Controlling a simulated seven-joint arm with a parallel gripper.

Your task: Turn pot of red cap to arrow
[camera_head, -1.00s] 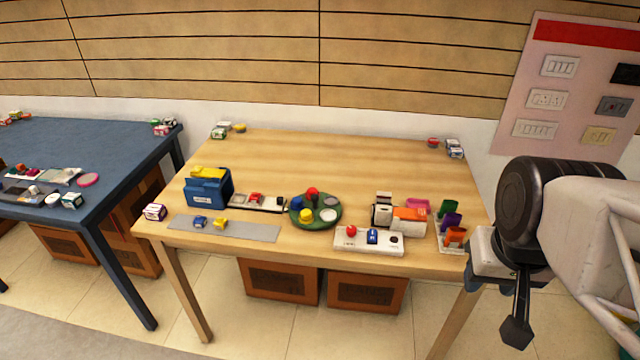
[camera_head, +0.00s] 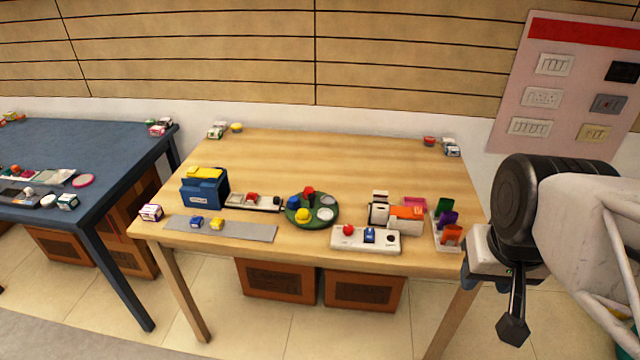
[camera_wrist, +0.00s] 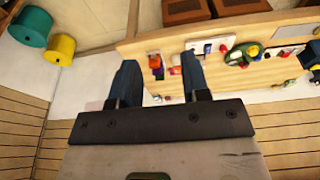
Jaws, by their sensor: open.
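A green round tray (camera_head: 291,222) stands near the front middle of the wooden table. On it are a red-capped pot (camera_head: 308,191) at the back, a blue one (camera_head: 293,203) at the left, a yellow one (camera_head: 303,215) in front and two pale round pieces at the right. The tray also shows, small, in the wrist view (camera_wrist: 236,61). I cannot make out an arrow. My gripper (camera_wrist: 158,75) is open and empty in the wrist view, its two dark fingers apart. In the head view my gripper (camera_head: 513,325) hangs right of the table, well away from the tray.
Near the tray are a white panel (camera_head: 365,241) with red and blue parts, an orange-and-white device (camera_head: 407,217), a colored card rack (camera_head: 447,232), a blue box (camera_head: 204,189) and a grey strip (camera_head: 250,232). The table's back half is mostly clear. A blue table (camera_head: 80,140) stands left.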

